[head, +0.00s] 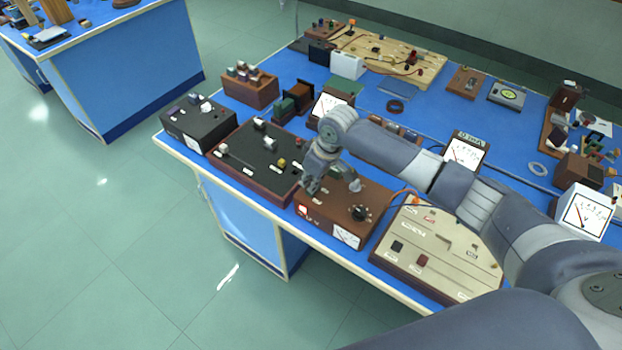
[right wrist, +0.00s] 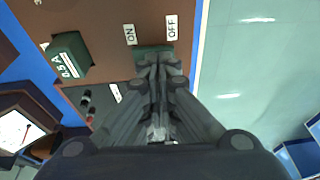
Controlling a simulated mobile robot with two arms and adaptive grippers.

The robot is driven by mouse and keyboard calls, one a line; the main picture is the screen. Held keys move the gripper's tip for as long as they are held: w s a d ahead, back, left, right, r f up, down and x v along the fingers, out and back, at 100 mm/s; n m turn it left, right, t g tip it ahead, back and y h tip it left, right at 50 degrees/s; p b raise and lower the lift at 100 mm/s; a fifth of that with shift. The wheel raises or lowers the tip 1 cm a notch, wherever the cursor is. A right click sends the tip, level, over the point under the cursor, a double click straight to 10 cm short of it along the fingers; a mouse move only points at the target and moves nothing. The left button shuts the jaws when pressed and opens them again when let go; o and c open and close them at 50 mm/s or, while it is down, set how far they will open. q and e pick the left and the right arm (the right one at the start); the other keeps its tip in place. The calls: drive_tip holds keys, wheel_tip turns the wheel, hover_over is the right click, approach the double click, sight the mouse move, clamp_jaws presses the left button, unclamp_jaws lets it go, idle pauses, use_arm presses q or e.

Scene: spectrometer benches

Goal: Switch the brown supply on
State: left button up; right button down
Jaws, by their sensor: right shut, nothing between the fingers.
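The brown supply (head: 335,222) stands at the front edge of the blue bench, with a black knob (head: 359,213), a white meter face (head: 346,237) and a small red part at its left front. In the right wrist view its brown top (right wrist: 100,18) carries an ON label (right wrist: 130,34), an OFF label (right wrist: 172,27) and a dark green part (right wrist: 150,48) just beneath them. My right gripper (head: 311,187) is shut and empty over the supply's left side. Its fingertips (right wrist: 158,58) hide most of the dark green part; I cannot tell whether they touch it. My left gripper is out of view.
A dark panel box (head: 240,170) stands close left of the supply, and a cream panel board (head: 425,250) close right. A green block marked 0.5 A (right wrist: 68,57) is near my fingers. Meters and boxes crowd the bench behind.

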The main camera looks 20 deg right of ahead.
wheel_tip(320, 180, up, 4)
drive_tip(key=p, duration=0.4)
drive_tip(key=shift+w+d+r+p, duration=0.1)
drive_tip(key=shift+p, duration=0.3)
drive_tip(key=shift+d+r, duration=0.2)
drive_tip(key=shift+r, duration=0.1)
drive_tip(key=d+b+v, duration=0.1)
drive_tip(key=b+v, duration=0.2)
drive_tip(key=v, duration=0.6)
drive_tip(key=shift+w, duration=0.35)
